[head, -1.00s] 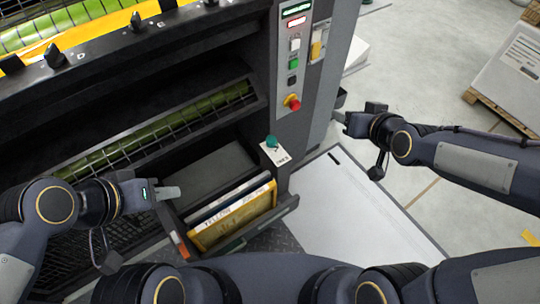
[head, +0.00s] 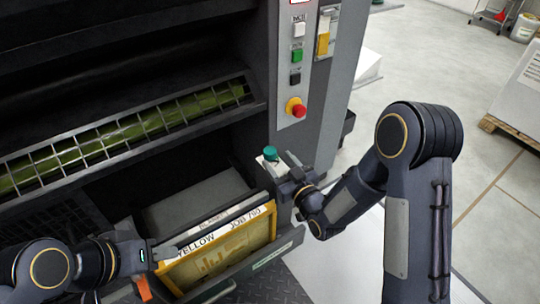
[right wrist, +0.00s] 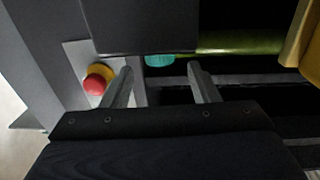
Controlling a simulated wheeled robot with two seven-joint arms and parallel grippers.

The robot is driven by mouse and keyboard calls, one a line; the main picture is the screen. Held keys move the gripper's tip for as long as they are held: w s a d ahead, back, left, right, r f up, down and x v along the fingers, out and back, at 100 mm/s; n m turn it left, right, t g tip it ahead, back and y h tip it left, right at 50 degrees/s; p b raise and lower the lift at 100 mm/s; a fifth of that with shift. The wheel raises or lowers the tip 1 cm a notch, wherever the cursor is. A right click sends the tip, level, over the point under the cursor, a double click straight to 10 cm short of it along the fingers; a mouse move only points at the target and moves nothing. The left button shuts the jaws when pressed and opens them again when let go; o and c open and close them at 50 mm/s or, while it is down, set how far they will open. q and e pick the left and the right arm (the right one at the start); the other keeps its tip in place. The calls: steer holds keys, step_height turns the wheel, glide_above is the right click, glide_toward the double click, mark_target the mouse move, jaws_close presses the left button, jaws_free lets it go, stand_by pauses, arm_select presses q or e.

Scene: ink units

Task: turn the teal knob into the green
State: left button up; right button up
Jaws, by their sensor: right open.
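The teal knob (head: 270,153) sits on a small white plate on the press front, right of the open drawer. My right gripper (head: 285,168) is open just beside the knob, on its near right side, and hides most of the plate. In the right wrist view the knob (right wrist: 159,60) shows ahead, between the two spread fingers (right wrist: 161,72), partly covered by a dark block above. I cannot see a green mark or which way the knob points. My left gripper (head: 158,252) is at the drawer's left end; its finger gap is not clear.
The open drawer (head: 262,262) holds yellow-framed plates (head: 225,255) close to my right gripper. A red emergency button (head: 299,110) and a green button (head: 297,56) are on the panel above the knob. A pallet (head: 510,130) stands on the floor at right.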

mark_target(273, 155)
steer(key=b+x, duration=0.1)
steer(key=x, duration=0.4)
steer(key=shift+w+a, duration=0.2)
steer(key=shift+w, duration=0.1)
steer(key=c, duration=1)
steer(key=shift+o, duration=0.2)
